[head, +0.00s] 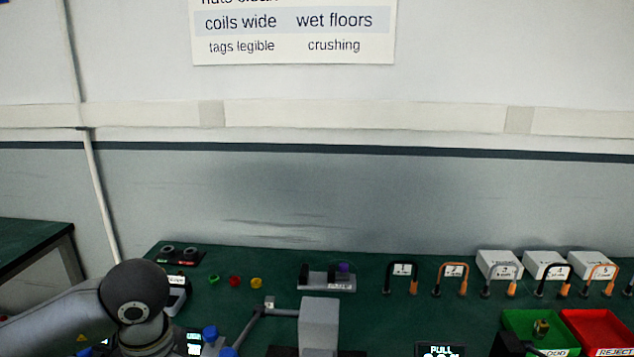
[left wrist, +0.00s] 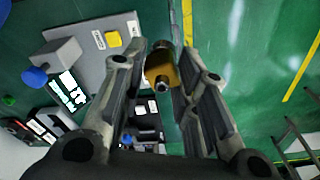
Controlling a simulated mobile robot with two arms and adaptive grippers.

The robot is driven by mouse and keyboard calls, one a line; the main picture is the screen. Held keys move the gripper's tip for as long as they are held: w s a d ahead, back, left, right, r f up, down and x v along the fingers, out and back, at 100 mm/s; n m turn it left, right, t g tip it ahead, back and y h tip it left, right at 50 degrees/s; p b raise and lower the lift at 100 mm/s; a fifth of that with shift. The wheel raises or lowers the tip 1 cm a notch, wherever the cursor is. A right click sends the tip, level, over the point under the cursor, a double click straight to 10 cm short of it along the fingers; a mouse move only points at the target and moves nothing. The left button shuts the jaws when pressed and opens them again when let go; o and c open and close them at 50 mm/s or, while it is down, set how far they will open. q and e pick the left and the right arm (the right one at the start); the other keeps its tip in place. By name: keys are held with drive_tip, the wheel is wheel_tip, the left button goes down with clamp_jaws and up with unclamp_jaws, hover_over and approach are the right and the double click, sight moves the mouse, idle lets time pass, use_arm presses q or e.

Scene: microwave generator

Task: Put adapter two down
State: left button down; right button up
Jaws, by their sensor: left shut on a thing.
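In the left wrist view my left gripper (left wrist: 164,58) is shut on a brass-coloured adapter (left wrist: 160,72), a short fitting with a darker metal end. It is held between the fingertips, with green surface behind it. Whether it touches that surface I cannot tell. No label on it is readable. In the head view only my left arm shows at the lower left; its gripper is out of frame.
A grey plate (left wrist: 90,55) with a yellow button (left wrist: 113,39) lies beside the left gripper. Across the green bench are a grey holder (head: 327,284), several cable loops, white boxes, a green bin (head: 568,338) and a red bin (head: 600,328). Bench right of the gripper looks clear.

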use_arm(q)
drive_tip(key=d+m, duration=0.1)
drive_tip(key=m, duration=0.3)
drive_tip(key=d+m, duration=0.1)
drive_tip(key=m, duration=0.3)
drive_tip(key=d+m+t+h, duration=0.1)
drive_tip(key=m, duration=0.4)
drive_tip(key=shift+w+d+r, duration=0.15)
drive_tip(key=shift+d+r, duration=0.05)
drive_tip(key=shift+d, duration=0.1)
drive_tip(key=shift+r, duration=0.2)
